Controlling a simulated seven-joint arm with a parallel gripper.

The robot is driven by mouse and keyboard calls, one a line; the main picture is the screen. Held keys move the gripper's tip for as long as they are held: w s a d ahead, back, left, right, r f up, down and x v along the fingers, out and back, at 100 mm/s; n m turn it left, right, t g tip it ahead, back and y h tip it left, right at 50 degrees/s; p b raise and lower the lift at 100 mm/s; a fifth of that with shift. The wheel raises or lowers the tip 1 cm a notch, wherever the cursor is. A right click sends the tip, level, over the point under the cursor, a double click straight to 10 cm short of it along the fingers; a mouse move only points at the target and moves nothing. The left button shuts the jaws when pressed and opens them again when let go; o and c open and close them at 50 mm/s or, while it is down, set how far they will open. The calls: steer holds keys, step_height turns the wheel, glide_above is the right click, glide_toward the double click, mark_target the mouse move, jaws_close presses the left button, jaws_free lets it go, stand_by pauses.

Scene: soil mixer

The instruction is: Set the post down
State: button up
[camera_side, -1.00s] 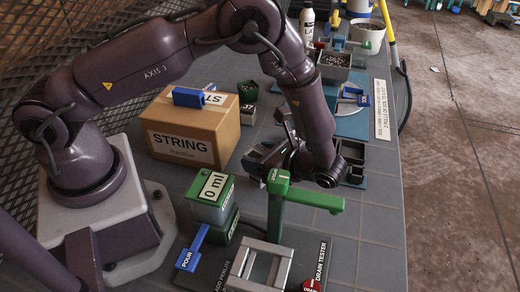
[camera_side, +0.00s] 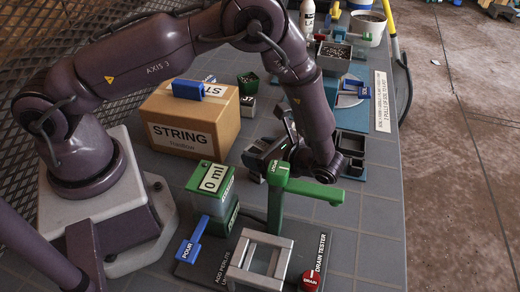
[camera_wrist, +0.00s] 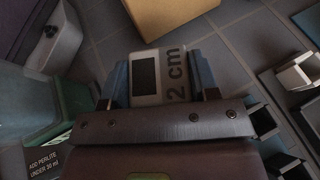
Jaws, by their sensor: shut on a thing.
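My gripper (camera_side: 270,155) hangs low over the grey tiled bench, behind the green drain stand and right of the cardboard box in the side view. In the wrist view my gripper (camera_wrist: 158,85) has its two blue fingers on either side of a pale block marked "2 cm" with a dark square, which I take to be the post (camera_wrist: 147,78). It is shut on the post. In the side view the arm and gripper mostly hide the post, so I cannot tell whether it touches the bench.
The STRING box (camera_side: 190,118) stands left of my gripper. The green drain stand (camera_side: 278,190), grey frame (camera_side: 262,260) and 0 ml dispenser (camera_side: 212,195) stand in front. Dark open trays (camera_side: 350,150) lie to the right. Clear tile shows beside the box.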

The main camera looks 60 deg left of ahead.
steer(key=shift+f, duration=0.1)
steer(key=o, duration=1)
